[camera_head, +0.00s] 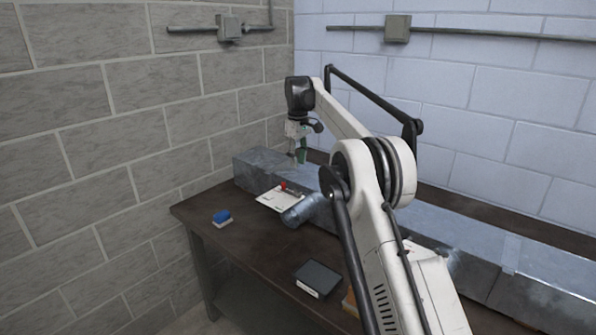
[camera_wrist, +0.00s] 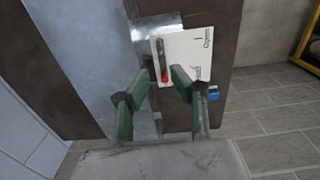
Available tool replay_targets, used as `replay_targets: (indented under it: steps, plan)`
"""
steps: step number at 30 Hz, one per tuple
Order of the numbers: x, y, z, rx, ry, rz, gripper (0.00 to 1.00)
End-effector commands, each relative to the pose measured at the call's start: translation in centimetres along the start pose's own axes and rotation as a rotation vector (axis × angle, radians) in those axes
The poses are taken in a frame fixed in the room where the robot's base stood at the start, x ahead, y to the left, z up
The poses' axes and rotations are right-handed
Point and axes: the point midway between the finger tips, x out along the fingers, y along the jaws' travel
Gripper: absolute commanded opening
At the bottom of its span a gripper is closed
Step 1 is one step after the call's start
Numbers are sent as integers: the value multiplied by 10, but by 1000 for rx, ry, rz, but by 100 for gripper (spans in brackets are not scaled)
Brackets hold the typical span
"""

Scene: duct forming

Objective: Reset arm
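My arm reaches over the table, and my gripper (camera_head: 299,158) is above the long grey metal duct (camera_head: 258,172), near a white card. In the wrist view my gripper (camera_wrist: 159,82) has its two green fingers apart, with nothing held between them. The white card (camera_wrist: 190,50) has green and dark handwriting, and a red-and-dark marker (camera_wrist: 162,62) lies along its edge. The card (camera_head: 274,200) and the marker's red end (camera_head: 283,186) also show in the head view. Whether the fingertips touch anything cannot be told.
The dark table (camera_head: 250,242) holds a blue block-like eraser (camera_head: 222,217) at left and a dark box (camera_head: 318,278) in front. A short round grey duct (camera_head: 301,210) sticks out beside the card. Brick walls with grey conduit boxes (camera_head: 397,29) stand behind. The table's left front is mostly clear.

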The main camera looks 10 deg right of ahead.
Motion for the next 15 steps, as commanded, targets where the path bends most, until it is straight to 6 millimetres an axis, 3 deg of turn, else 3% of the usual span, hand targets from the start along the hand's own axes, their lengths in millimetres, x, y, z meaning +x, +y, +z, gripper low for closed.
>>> replay_targets:
  steps: [15]
  plan:
    - [-9, -1, 1, 2, 1, 1, 22]
